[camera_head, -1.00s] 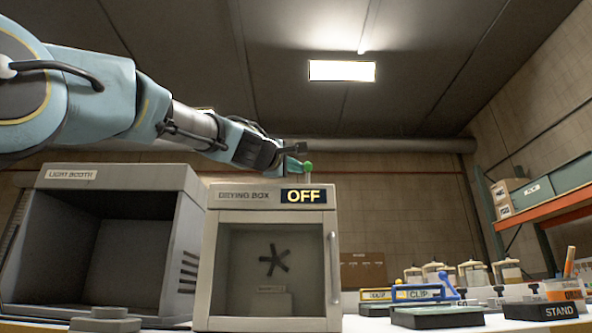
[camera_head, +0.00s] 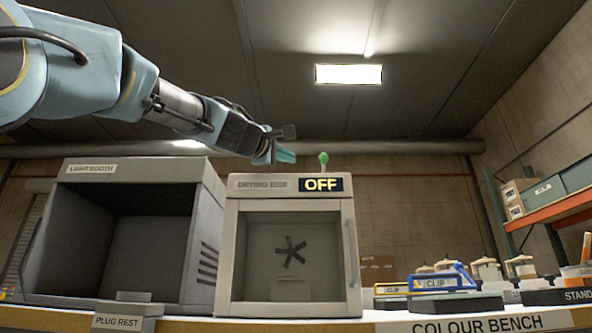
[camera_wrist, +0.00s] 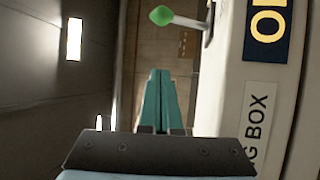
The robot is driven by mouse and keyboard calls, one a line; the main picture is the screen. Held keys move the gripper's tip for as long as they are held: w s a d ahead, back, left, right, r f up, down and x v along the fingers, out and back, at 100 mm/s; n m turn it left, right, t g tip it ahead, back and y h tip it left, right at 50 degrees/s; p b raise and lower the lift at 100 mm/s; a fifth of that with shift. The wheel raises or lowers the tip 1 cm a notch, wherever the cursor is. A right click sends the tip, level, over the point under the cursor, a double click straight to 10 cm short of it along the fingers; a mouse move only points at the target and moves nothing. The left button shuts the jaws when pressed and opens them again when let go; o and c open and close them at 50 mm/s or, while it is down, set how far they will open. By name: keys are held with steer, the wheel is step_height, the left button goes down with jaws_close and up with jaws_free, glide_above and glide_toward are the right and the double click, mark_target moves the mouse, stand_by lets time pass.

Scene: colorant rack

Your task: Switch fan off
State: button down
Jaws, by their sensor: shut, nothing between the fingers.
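The drying box (camera_head: 230,240) stands on the bench, with a dark fan (camera_head: 290,251) behind its closed glass door. Its display (camera_head: 321,184) reads OFF. A green-tipped lever (camera_head: 323,159) stands up from the top of the box near the right side; it also shows at the top of the wrist view (camera_wrist: 161,16). My gripper (camera_head: 293,156) is shut and empty, above the box top and left of the lever, apart from it. In the wrist view, its teal fingers (camera_wrist: 161,75) are pressed together, with a gap between them and the green knob.
A light booth (camera_head: 62,225) stands left of the drying box. A plug rest (camera_head: 124,308) sits at the bench's front edge. Clip trays (camera_head: 436,284) and several jars lie to the right. The air above the box is open.

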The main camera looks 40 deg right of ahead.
steer(key=shift+b+v, duration=0.45)
steer(key=shift+v, duration=0.95)
steer(key=shift+f, duration=0.1)
